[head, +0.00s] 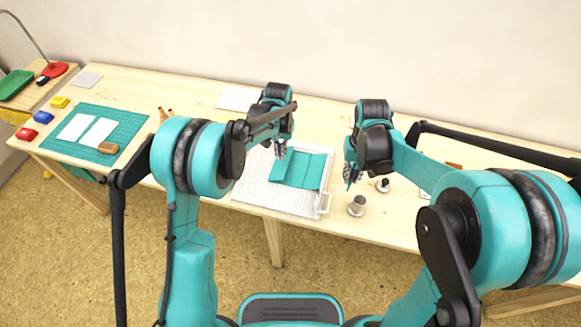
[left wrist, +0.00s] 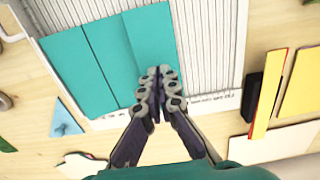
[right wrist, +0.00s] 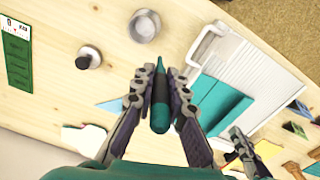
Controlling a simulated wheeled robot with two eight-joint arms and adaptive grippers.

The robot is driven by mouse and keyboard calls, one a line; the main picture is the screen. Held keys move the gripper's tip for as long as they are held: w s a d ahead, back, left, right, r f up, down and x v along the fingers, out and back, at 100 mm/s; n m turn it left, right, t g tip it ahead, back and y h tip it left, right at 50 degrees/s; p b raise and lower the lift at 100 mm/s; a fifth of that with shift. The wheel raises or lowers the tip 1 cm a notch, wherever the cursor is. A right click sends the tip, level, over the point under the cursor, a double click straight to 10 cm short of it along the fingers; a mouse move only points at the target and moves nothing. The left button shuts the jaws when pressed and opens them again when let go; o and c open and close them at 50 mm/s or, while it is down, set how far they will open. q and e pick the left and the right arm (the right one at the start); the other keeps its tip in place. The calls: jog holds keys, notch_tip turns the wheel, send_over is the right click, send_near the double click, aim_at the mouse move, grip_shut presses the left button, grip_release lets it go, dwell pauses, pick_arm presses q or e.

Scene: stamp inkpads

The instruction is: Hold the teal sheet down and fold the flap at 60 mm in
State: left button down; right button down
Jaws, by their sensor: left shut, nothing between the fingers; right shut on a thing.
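The teal sheet (head: 312,172) lies on the white grooved board (head: 262,196), with lines across it that divide it into panels. It also shows in the left wrist view (left wrist: 95,65) and the right wrist view (right wrist: 217,103). My left gripper (head: 281,152) is shut and empty, its fingertips at the sheet's edge (left wrist: 157,88); I cannot tell if they press on it. My right gripper (head: 348,177) is right of the sheet, shut on a dark and teal pen-like tool (right wrist: 159,98). The tool is held clear of the sheet.
A metal cylinder (head: 356,205) and a dark-knobbed piece (head: 383,185) stand right of the board. A white handle (right wrist: 207,42) sticks out from the board's end. A green cutting mat (head: 128,124) with white cards lies at the left. A blue triangle (left wrist: 65,120) lies beside the board.

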aim_at(281, 162)
dwell(0.7)
jog(key=s+a+t+h, duration=0.2)
jog(key=a, duration=0.5)
jog(key=s+a+t+h, duration=0.1)
jog(key=a+t+h, duration=0.2)
jog(key=a, duration=0.5)
jog(key=shift+s+a+f+h, duration=0.25)
jog(key=shift+s+f+h, duration=0.05)
jog(key=shift+s+f, duration=0.1)
